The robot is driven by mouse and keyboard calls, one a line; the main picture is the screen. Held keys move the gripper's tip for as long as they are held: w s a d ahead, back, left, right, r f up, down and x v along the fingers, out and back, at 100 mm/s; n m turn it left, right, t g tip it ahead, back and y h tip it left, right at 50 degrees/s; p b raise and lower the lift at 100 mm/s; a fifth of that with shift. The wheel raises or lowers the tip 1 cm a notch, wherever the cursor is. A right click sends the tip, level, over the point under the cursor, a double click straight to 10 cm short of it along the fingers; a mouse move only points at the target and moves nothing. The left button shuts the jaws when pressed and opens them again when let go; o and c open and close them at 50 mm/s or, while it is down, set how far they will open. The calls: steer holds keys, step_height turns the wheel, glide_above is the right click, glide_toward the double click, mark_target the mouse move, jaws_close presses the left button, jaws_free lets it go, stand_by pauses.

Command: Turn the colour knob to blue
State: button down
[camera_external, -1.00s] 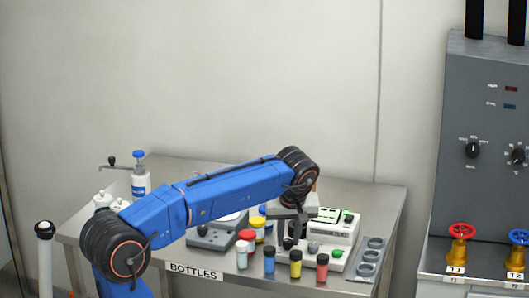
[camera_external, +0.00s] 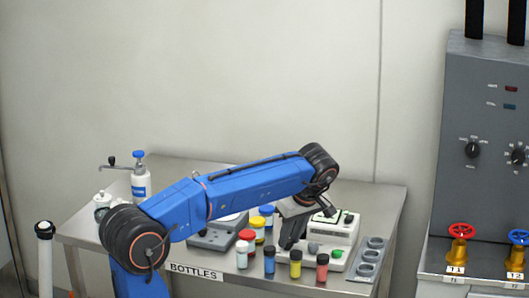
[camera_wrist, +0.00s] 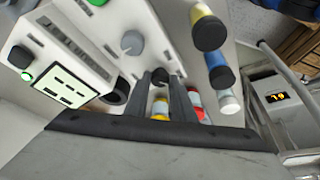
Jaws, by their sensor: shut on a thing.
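A white instrument (camera_external: 337,226) with a lit screen stands on the steel bench; its front strip carries several controls. In the wrist view, my gripper (camera_wrist: 161,79) has its two dark fingers close around a black knob (camera_wrist: 160,76) on this strip. I take this as the colour knob; its pointer and any colour marks cannot be made out. In the external view, my gripper (camera_external: 287,243) is tilted, fingertips down at the strip's left end, and hides the knob. A grey knob (camera_external: 313,248) sits just right of it; it also shows in the wrist view (camera_wrist: 132,43).
Vials with coloured contents stand close in front, including a blue one (camera_external: 269,262), a yellow one (camera_external: 295,264) and a red one (camera_external: 322,267). More jars and a grey device (camera_external: 212,236) are to the left. A rack with round holes (camera_external: 368,257) is at right.

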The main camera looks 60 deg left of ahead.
steer(key=c, duration=1.5)
jaws_free()
steer(key=v, duration=1.7)
steer(key=shift+r, duration=0.25)
steer(key=shift+s+f, duration=0.1)
steer(key=s+d+f+m+t+h, duration=0.1)
steer(key=s+d+f+m, duration=0.3)
steer(key=f, duration=0.8)
steer(key=s+d+f+m+t+h, duration=0.2)
steer(key=s+d+f+m, duration=0.2)
steer(key=s+f+m, duration=0.5)
steer(key=s+d+f+m+t+h, duration=0.1)
steer(key=s+d+f+m, duration=0.3)
steer(key=s+f, duration=0.6)
step_height(320, 180, down, 6)
steer(key=shift+s+d+f+m+t+h, duration=0.15)
steer(key=shift+m+t, duration=0.2)
steer(key=shift+m, duration=0.25)
steer(key=shift+w+r+m+t+h, duration=0.15)
steer(key=shift+m+t, duration=0.2)
steer(key=shift+m, duration=0.25)
